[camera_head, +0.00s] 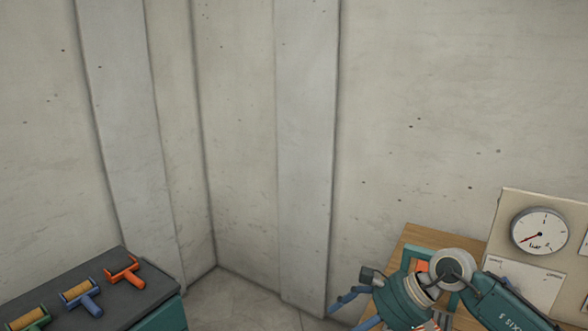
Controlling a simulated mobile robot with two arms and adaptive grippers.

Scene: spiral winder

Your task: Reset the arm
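My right arm (490,299), teal and grey, comes in from the lower right corner. Its gripper (344,318) points to the lower left, in front of a wooden board or bench. Its two blue fingers are spread apart with nothing seen between them, so it looks open. The lower finger is partly cut off by the bottom edge. My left arm and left gripper are not in view.
A dark-topped teal cabinet (158,292) at lower left holds an orange tool (123,272), a blue tool (81,296) and a green tool (28,319). A round gauge (539,231) is on a panel at right. Concrete walls (240,120) meet in a corner; the floor between is clear.

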